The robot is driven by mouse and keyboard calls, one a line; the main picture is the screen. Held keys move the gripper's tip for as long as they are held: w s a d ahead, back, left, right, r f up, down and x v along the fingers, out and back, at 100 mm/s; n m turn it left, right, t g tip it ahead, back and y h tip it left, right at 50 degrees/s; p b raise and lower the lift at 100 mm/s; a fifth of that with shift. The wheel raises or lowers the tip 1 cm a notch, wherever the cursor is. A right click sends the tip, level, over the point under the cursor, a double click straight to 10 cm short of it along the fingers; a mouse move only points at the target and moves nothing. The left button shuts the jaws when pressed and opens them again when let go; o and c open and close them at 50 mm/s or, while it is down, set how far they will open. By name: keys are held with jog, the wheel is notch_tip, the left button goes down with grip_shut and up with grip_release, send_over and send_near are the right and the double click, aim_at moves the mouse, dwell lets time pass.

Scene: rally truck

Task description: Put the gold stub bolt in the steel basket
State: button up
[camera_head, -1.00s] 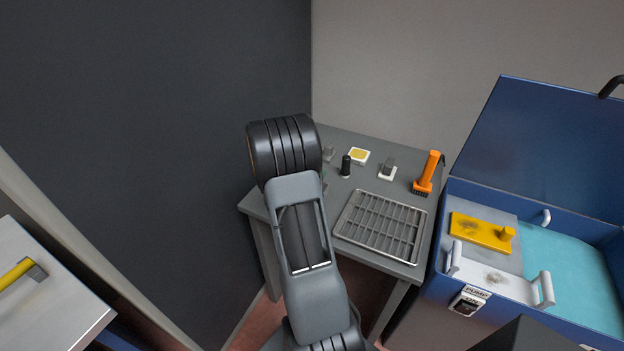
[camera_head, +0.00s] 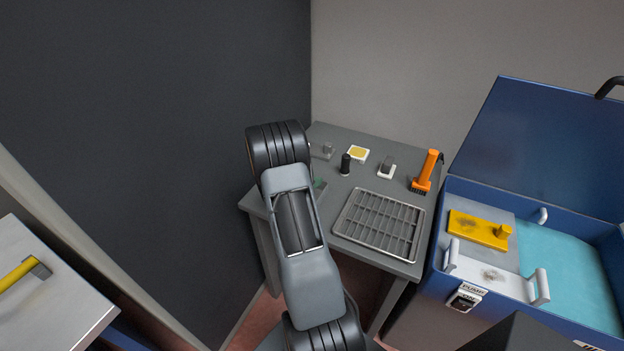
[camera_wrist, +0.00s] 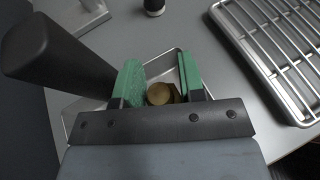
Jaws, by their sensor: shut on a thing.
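The gold stub bolt (camera_wrist: 160,93) is between the green pads of my gripper (camera_wrist: 162,88) in the wrist view. My gripper is shut on it, above or in a shallow metal tray (camera_wrist: 75,118). In the head view my arm hides the bolt, and only a bit of green finger (camera_head: 320,183) shows. A steel wire-grid rack (camera_head: 378,225) lies on the grey table, right of my gripper; its edge also shows in the wrist view (camera_wrist: 262,62). A light metal piece with two upright handles (camera_head: 490,274) sits in the blue washer. I cannot tell which is the steel basket.
The table (camera_head: 375,185) also bears a black cylinder (camera_head: 346,164), a yellow-topped white block (camera_head: 357,154), a grey-and-white block (camera_head: 386,168) and an orange-handled brush (camera_head: 427,172). The blue washer (camera_head: 420,315), lid raised, stands at right. A dark wall (camera_head: 150,130) rises at left.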

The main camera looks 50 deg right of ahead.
jog(key=shift+f+b, duration=0.4)
jog(key=shift+f, duration=0.2)
jog(key=o, duration=0.7)
jog(key=shift+c, duration=0.2)
jog(key=shift+r, duration=0.1)
jog(key=shift+r, duration=0.3)
jog(key=r+v, duration=0.1)
jog(key=v, duration=1.1)
jog(key=s+a+r+m+t+y, duration=0.2)
jog(key=s+a+r+m+y, duration=0.1)
jog(key=a, duration=0.6)
jog(key=s+a+r+m+t+y, duration=0.2)
jog(key=s+a+r+m+y, duration=0.2)
jog(key=a, duration=0.5)
jog(key=s+a+r+m+t+y, duration=0.2)
jog(key=s+a+r+m+y, duration=0.2)
jog(key=a+m, duration=0.5)
jog(key=shift+s+a+t+y+b, duration=0.35)
jog(key=shift+s+y, duration=0.35)
jog(key=shift+y, duration=0.5)
